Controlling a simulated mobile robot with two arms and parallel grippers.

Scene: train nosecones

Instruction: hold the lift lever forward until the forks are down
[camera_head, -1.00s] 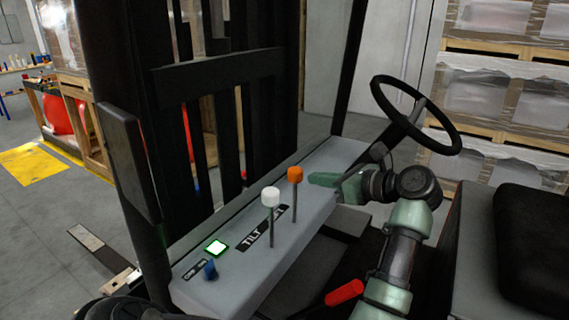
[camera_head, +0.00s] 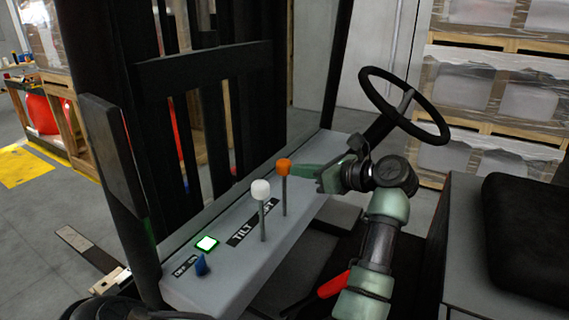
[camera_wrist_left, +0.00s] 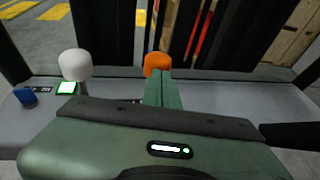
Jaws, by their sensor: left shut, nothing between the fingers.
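The lever with the orange knob (camera_head: 284,165) stands upright on the grey console, beside a partly hidden label that ends in T. It also shows in the wrist view (camera_wrist_left: 157,63). The lever with the white knob (camera_head: 260,189) stands to its left by the TILT label. My left gripper (camera_head: 293,169) is shut and empty, its green fingertips right behind the orange knob. In the wrist view the fingers (camera_wrist_left: 160,88) cover the lever's shaft; I cannot tell if they touch it. A flat dark bar (camera_head: 80,242) lies low at the left, perhaps a fork. My right gripper is not seen.
The black steering wheel (camera_head: 404,105) is just above and right of my left wrist. A blue knob (camera_head: 201,264) and a lit green-edged button (camera_head: 206,244) sit at the console's near end. The dark mast (camera_head: 205,65) rises beyond. A black seat (camera_head: 530,235) is at the right.

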